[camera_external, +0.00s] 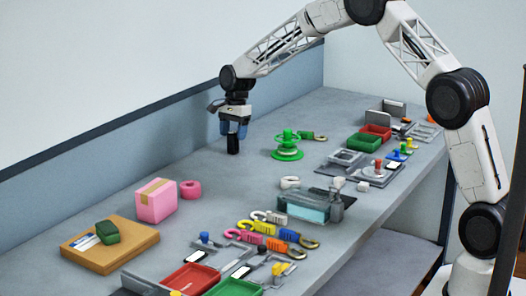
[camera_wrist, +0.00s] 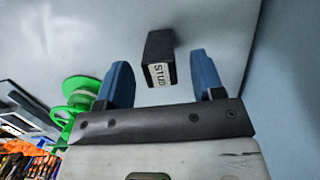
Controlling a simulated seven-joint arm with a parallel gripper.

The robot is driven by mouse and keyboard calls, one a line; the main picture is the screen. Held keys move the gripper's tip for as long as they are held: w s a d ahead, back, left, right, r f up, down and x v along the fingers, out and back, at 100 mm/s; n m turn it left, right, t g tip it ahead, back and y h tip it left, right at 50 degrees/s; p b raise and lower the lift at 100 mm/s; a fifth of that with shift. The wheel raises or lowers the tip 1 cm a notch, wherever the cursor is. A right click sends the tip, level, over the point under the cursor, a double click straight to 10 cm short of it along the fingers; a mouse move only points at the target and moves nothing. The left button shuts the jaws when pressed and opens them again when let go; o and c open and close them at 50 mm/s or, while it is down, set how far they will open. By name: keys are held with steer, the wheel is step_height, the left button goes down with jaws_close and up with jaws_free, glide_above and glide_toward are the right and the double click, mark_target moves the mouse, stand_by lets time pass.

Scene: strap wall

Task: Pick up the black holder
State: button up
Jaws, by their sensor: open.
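The black holder (camera_wrist: 160,55) is a small dark block with a white label reading "STUD", seen between the two blue fingers in the wrist view. In the external view, the black holder (camera_external: 233,146) stands upright on the grey table near the back wall, just below my gripper. My gripper (camera_external: 234,129) points down over it with its fingers apart. The wrist view shows my gripper (camera_wrist: 160,80) open, with a gap on each side of the block. I cannot tell how far the fingertips reach down beside it.
A green spool (camera_external: 287,147) stands to the right of my gripper. A pink box (camera_external: 155,201) and pink tape roll (camera_external: 190,189) lie at the front left, near a wooden board (camera_external: 90,258). Trays and carabiners fill the right and front. The table around the holder is clear.

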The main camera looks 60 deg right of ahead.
mark_target(233, 132)
steer(key=shift+a+f, duration=0.2)
steer(key=shift+f, duration=1.3)
steer(key=shift+c, duration=0.3)
steer(key=c, duration=1)
